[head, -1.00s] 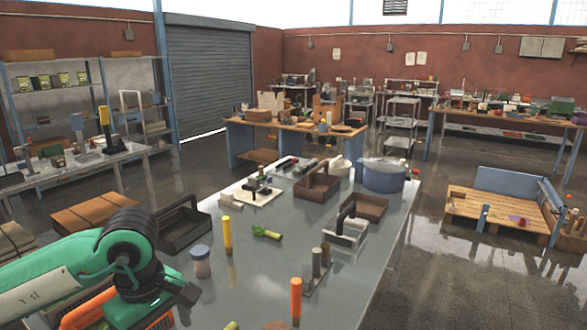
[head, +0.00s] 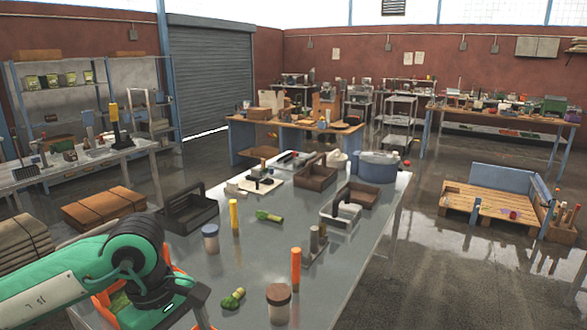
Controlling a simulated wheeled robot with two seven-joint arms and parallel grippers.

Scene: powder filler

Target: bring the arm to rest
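My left arm, green and white with a black joint, comes in from the left in the head view and bends down at the lower left, over the near left part of the grey table (head: 262,252). Its gripper cannot be made out; it is hidden or below the picture. My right arm and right gripper are not in view.
Green items (head: 232,298) lie near the front. A dark open tote (head: 190,213) stands at left.

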